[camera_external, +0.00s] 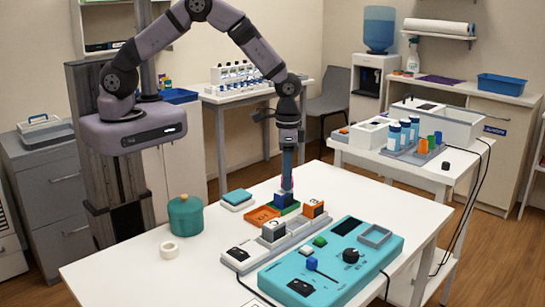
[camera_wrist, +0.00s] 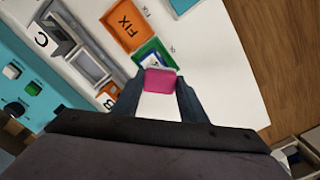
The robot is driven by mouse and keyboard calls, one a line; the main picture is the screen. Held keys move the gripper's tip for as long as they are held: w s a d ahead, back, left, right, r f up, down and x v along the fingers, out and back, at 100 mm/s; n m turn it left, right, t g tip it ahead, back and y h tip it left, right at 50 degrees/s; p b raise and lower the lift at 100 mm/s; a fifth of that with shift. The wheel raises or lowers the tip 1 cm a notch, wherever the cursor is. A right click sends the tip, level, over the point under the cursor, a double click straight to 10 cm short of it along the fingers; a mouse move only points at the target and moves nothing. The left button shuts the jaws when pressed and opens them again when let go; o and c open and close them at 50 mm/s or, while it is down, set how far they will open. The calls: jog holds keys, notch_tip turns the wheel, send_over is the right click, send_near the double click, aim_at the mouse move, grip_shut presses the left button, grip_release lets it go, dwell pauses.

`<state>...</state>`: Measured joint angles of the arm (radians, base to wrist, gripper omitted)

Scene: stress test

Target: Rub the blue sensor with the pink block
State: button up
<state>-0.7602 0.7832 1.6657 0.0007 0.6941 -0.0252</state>
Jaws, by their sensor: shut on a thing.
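My gripper (camera_external: 287,186) points straight down over the far part of the white table. It is shut on a pink block (camera_wrist: 160,80), which shows between the fingertips in the wrist view. Just below is a green-rimmed tray (camera_external: 290,209) with a blue thing (camera_external: 282,200) in or at it; the fingers and block partly hide both. I cannot tell whether the pink block touches the blue thing. Another small blue piece (camera_external: 311,263) sits on the teal control panel (camera_external: 345,285). I cannot tell which blue thing is the sensor.
An orange tray (camera_external: 256,222) marked FIX lies beside the green one. A teal pot (camera_external: 186,216), a white ring (camera_external: 169,250) and a teal-topped pad (camera_external: 237,198) stand left. The table's front left is clear.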

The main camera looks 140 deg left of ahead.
jog(key=shift+d+f, duration=0.15)
jog(key=shift+d, duration=2.2)
jog(key=shift+a, duration=3.15)
jog(key=shift+a+r, duration=0.15)
jog(key=shift+r, duration=0.25)
jog(key=shift+w+a+r+p, duration=0.1)
jog(key=shift+r+p, duration=0.5)
jog(key=shift+r, duration=0.3)
jog(key=shift+r+p, duration=0.55)
jog(key=shift+r, duration=0.15)
jog(key=shift+r+p, duration=1.6)
jog(key=shift+r, duration=0.55)
